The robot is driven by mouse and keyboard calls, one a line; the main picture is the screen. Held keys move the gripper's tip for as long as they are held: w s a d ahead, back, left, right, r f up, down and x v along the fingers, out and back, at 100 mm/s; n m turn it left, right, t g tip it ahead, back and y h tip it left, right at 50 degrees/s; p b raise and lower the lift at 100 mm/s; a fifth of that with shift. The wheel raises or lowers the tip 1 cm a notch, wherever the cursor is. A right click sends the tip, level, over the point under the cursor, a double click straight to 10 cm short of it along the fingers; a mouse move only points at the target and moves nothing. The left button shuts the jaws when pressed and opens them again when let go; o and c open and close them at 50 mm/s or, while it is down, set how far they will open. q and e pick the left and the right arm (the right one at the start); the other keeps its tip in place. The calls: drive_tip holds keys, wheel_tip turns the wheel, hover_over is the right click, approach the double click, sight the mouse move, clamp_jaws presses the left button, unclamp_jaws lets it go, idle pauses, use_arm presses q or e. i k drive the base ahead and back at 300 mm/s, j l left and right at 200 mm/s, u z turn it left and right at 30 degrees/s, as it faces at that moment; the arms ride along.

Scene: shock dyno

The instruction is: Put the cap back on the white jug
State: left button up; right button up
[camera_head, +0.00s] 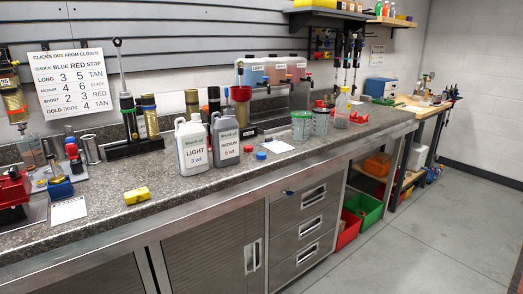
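The white jug (192,150), labelled "LIGHT 3 wt", stands upright on the speckled grey counter. No coloured cap shows on its neck; the opening itself is too small to make out. A grey jug (226,140), labelled "MEDIUM 5 wt", stands close to its right. A small blue cap-like piece (261,155) and a small red one (248,149) lie on the counter right of the grey jug. I cannot tell which belongs to the white jug. Neither of my grippers is in view.
A yellow block (136,195) lies left of the white jug near the counter's front edge. Red and blue tools (14,192) crowd the left end. The counter front near the jugs is clear.

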sight(191, 138)
drive_tip(key=i+l+u, duration=0.1)
drive_tip(key=i+l, duration=0.2)
drive_tip(key=i+l+u, duration=0.1)
drive_tip(key=i+l, duration=0.2)
drive_tip(key=i+l+u, duration=0.1)
drive_tip(key=i+l, duration=0.15)
drive_tip(key=l, duration=0.2)
drive_tip(key=i+l+u, duration=0.1)
drive_tip(key=i+l, duration=0.15)
drive_tip(key=i+l+u, duration=0.1)
drive_tip(key=i+l, duration=0.15)
drive_tip(key=l, duration=0.25)
drive_tip(key=i+l+u, duration=0.1)
drive_tip(key=i+l, duration=0.15)
drive_tip(key=l, duration=0.2)
drive_tip(key=i+l+u, duration=0.1)
drive_tip(key=l, duration=0.35)
drive_tip(key=i+l+u, duration=0.1)
drive_tip(key=i+l, duration=0.2)
drive_tip(key=l, duration=0.15)
